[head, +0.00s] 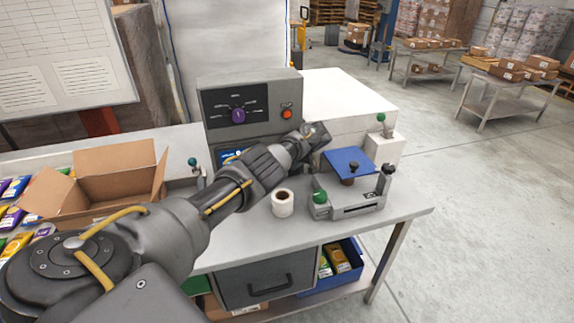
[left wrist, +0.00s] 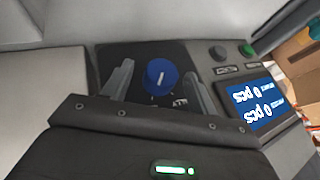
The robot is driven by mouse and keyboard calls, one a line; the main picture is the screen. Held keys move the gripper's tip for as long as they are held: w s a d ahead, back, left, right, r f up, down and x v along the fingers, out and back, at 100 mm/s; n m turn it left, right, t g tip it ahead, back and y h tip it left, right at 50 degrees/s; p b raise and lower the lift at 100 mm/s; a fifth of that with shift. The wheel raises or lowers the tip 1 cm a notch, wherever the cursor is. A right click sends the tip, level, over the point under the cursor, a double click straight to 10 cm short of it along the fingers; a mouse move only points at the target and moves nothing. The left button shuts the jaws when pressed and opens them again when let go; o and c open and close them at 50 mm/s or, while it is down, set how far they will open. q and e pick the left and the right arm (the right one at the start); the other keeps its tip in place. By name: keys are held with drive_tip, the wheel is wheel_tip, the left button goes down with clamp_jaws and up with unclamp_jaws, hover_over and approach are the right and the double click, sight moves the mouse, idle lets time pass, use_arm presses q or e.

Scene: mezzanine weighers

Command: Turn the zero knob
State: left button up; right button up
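A round blue knob (left wrist: 161,77) with a white pointer line sits on a black plate (left wrist: 105,60) in the left wrist view. My left gripper (left wrist: 158,70) is open, its fingers on either side of the knob with small gaps visible. The head view does not show this knob clearly; my left arm covers part of the grey weigher housing (head: 208,83), and the fingertips are hidden. Above, a purple knob (head: 238,116) sits on a marked dial, apart from my arm, beside a red-orange button (head: 287,114). My right gripper is not in view.
A blue display (left wrist: 257,107), a dark button (left wrist: 218,53) and a green button (left wrist: 247,50) are near the blue knob. A paper roll (head: 283,204), a blue-topped device (head: 346,159) and an open carton (head: 113,177) stand on the bench.

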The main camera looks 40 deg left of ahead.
use_arm(q)
drive_tip(key=shift+d+r, duration=0.2)
drive_tip(key=shift+r, duration=0.05)
drive_tip(key=v, duration=1)
drive_tip(key=shift+r, duration=0.1)
